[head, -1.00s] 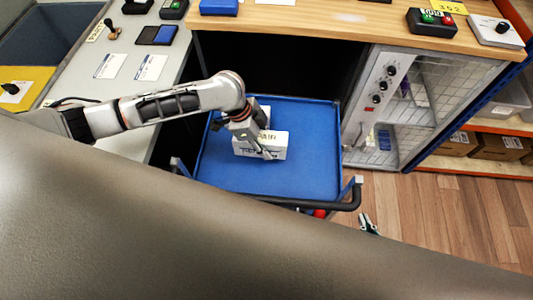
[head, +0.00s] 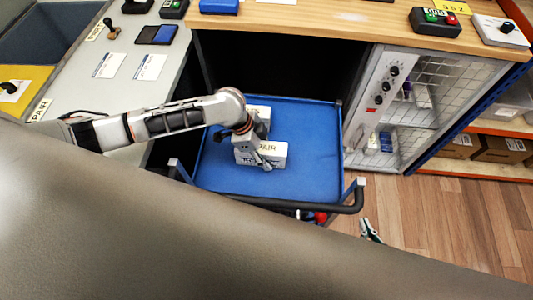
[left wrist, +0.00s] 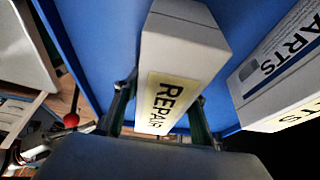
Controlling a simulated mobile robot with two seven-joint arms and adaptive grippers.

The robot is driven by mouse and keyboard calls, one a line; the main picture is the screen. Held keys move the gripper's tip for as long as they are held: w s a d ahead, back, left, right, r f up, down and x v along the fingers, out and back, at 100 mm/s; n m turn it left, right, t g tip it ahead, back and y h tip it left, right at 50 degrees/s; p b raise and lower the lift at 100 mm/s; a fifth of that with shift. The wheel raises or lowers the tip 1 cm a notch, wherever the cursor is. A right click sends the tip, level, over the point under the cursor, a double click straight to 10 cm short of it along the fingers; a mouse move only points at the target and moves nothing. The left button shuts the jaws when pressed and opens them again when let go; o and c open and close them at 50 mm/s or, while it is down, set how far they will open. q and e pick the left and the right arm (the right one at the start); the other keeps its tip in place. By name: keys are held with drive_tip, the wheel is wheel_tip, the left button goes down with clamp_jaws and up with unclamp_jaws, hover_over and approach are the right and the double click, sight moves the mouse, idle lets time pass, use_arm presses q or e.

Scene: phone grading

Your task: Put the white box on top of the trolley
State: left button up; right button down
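The white box (head: 262,158) with a REPAIR label is at the blue top of the trolley (head: 310,150), left of its middle. My left gripper (head: 265,159) reaches in from above, with its fingers on both sides of this box and shut on it. In the left wrist view the box (left wrist: 175,70) lies between the two fingers (left wrist: 160,112), over the blue surface. I cannot tell whether its underside touches the trolley. My right gripper (head: 370,231) shows only as dark teal fingertips beside the trolley's handle; the rest is hidden.
A second white box (head: 262,112), labelled PARTS in the left wrist view (left wrist: 280,75), is just behind the first. The trolley's right half is clear. A black handle (head: 335,207) runs along the near edge. A wooden bench (head: 320,22) and mesh cabinet (head: 410,100) stand behind.

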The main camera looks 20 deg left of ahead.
idle(0.3)
use_arm(q)
drive_tip(key=shift+r, duration=0.2)
drive_tip(key=p+v, duration=0.2)
drive_tip(key=v, duration=1)
drive_tip(key=shift+p, duration=0.4)
